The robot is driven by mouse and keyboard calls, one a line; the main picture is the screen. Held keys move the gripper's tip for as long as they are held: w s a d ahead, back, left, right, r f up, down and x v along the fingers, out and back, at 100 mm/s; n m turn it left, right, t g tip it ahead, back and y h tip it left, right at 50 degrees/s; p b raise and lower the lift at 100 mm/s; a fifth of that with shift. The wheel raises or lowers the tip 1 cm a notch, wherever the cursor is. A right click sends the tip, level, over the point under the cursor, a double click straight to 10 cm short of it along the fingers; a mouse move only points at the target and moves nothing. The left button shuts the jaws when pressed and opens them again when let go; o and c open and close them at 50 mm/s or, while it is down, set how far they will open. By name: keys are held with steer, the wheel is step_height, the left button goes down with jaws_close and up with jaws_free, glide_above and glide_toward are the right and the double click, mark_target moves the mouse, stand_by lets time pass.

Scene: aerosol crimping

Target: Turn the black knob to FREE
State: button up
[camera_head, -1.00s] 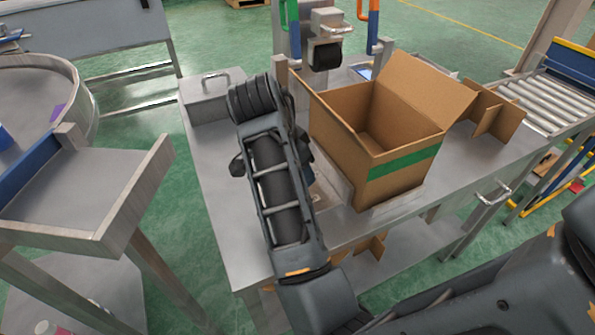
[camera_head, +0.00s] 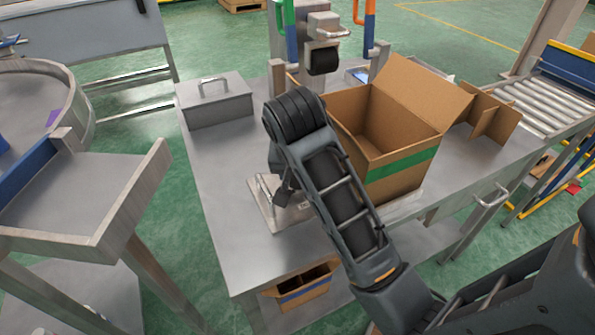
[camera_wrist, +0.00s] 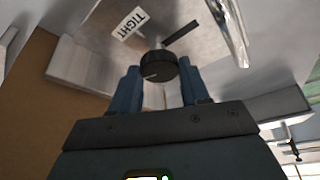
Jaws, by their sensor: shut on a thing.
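The black knob (camera_wrist: 158,66) is a short round cap on a grey metal plate (camera_wrist: 98,30) in the wrist view. A thin pale line shows on its near side. A white label reading TIGHT (camera_wrist: 130,22) lies to its upper left, and a dark bar (camera_wrist: 181,38) to its upper right. I cannot read a FREE label. My gripper (camera_wrist: 159,76) has its two blue fingers on either side of the knob, shut on it. In the head view my gripper (camera_head: 283,190) is low over a metal base plate (camera_head: 257,203); the knob is hidden there.
An open cardboard box (camera_head: 395,175) stands close to the right of my arm on the steel table (camera_head: 215,200). A lidded metal box (camera_head: 217,105) sits at the back left. A press-like post (camera_head: 323,35) stands behind. The table's left part is clear.

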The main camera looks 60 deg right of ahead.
steer(key=shift+n, duration=0.3)
steer(key=o, duration=1.1)
steer(key=shift+c, duration=0.2)
steer(key=p+v, duration=0.6)
steer(key=v, duration=0.2)
steer(key=shift+f, duration=0.1)
steer(key=shift+c, duration=0.3)
